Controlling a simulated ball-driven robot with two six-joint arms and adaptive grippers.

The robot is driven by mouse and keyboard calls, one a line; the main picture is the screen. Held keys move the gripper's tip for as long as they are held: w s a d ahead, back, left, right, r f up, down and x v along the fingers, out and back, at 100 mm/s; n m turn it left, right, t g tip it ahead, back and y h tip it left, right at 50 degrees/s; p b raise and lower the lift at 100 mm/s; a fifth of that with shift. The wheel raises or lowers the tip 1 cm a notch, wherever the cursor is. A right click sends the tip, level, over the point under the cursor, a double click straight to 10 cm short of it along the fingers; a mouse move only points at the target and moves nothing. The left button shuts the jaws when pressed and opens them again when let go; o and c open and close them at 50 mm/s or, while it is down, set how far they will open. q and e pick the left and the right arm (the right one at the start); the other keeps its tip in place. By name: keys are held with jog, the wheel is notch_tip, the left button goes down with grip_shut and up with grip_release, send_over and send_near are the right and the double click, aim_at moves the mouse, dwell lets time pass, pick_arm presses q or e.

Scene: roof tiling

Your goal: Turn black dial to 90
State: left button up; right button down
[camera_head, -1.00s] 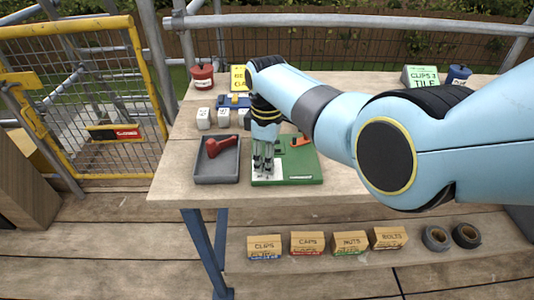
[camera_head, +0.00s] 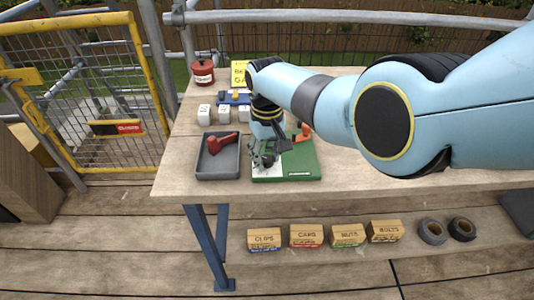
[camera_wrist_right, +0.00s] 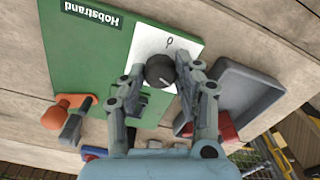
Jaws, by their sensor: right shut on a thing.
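The black dial (camera_wrist_right: 160,70) sits on the white plate (camera_wrist_right: 160,43) of the green board (camera_wrist_right: 85,52). A small mark shows on the plate beside the dial in the right wrist view. My right gripper (camera_wrist_right: 161,76) is shut on the dial, one finger on each side of it. In the head view the right gripper (camera_head: 262,160) is over the left part of the green board (camera_head: 302,160) and hides the dial. The dial's pointer and its reading are too small to tell. My left gripper is not in view.
A grey tray (camera_head: 217,174) with a red tool (camera_head: 222,142) lies left of the board. An orange-handled lever (camera_head: 304,131) is on the board's far side. White blocks (camera_head: 224,114) and a red pot (camera_head: 202,72) stand behind. Small labelled boxes (camera_head: 306,236) are below the table.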

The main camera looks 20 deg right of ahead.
aim_at(267, 158)
jog(key=shift+m, duration=0.6)
jog(key=c, duration=0.9)
grip_release()
jog(key=shift+c, duration=0.2)
notch_tip(267, 158, up, 12)
